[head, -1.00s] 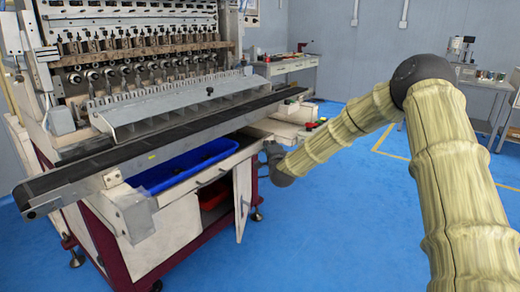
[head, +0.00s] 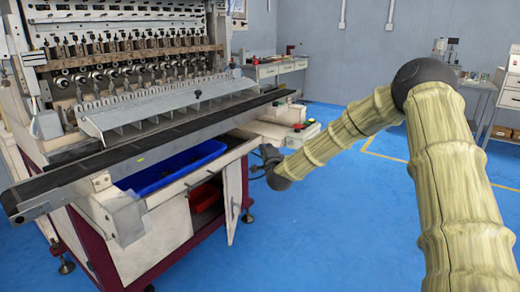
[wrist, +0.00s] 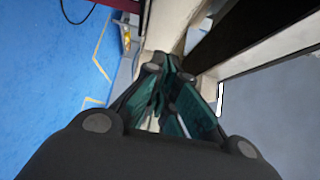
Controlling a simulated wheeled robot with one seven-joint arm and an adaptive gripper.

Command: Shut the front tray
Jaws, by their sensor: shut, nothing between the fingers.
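The front tray (head: 205,168) is a white drawer at the machine's front. It stands out from under the black conveyor, with a blue bin (head: 172,168) showing inside it. My gripper (head: 268,153) is dark and small in the head view, by the tray's right front end. I cannot tell whether it touches the tray. In the wrist view my gripper (wrist: 160,80) has its teal-padded fingers together with nothing between them. Pale machine surfaces lie just beyond the fingertips there.
A cabinet door (head: 232,197) hangs ajar below the tray, with a red bin (head: 204,196) behind it. The conveyor (head: 150,150) overhangs the tray. A control box with buttons (head: 299,127) is right of it. Blue floor (head: 330,230) is clear at right.

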